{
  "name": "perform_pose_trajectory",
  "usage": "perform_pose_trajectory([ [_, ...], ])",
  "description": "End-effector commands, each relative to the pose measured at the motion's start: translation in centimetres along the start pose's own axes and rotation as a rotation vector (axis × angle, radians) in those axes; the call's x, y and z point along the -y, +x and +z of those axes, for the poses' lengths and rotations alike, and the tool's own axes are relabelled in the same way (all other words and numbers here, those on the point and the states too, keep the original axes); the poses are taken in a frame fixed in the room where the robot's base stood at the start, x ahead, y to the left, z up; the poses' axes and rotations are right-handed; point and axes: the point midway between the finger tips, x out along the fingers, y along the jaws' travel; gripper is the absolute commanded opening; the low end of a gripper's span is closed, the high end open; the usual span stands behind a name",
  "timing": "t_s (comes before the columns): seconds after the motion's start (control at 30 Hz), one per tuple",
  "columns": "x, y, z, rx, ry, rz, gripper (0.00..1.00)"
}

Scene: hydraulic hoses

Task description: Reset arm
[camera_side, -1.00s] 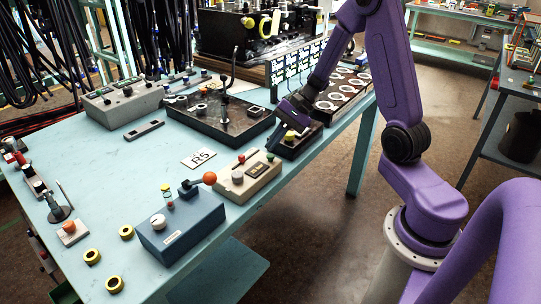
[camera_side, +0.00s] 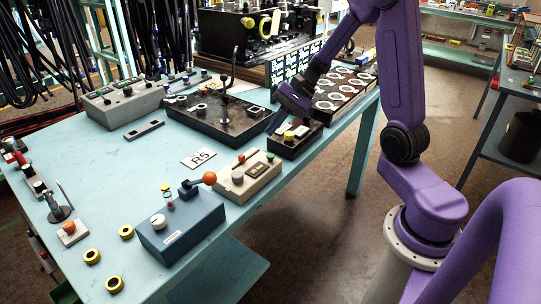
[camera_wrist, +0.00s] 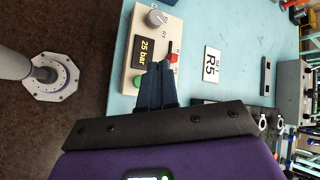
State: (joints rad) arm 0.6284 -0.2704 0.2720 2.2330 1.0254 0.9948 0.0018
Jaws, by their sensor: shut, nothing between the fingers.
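My gripper (camera_side: 288,105) hangs over the far right part of the light-blue table (camera_side: 120,170) in the side view, just above and behind a small black box with a yellow knob (camera_side: 303,131). In the wrist view my gripper's dark fingers (camera_wrist: 158,72) are together, with nothing between them. They overlap the view of a beige control box (camera_wrist: 144,40) with a "25 bar" display, a grey knob, a green button and a red part. The same beige box (camera_side: 250,180) stands on the table's front right in the side view, apart from my gripper.
A large black panel with an upright lever (camera_side: 215,120) lies left of my gripper. A rack of pale rings (camera_side: 342,90) stands to its right. The table's middle left is largely clear.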

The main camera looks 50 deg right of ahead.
Motion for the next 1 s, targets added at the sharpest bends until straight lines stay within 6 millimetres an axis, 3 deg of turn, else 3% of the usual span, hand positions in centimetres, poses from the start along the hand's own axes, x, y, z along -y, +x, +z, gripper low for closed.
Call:
perform_pose_trajectory([
  [0.27,0.0,0.1,0.1,0.001,-0.005,0.004,0.00],
  [0.37,-0.2,0.5,1.0,0.012,-0.045,0.034,0.00],
  [0.7,-4.3,3.1,9.4,0.114,-0.481,0.341,0.00],
  [1.0,-9.5,3.1,15.1,0.195,-0.945,0.596,0.00],
])
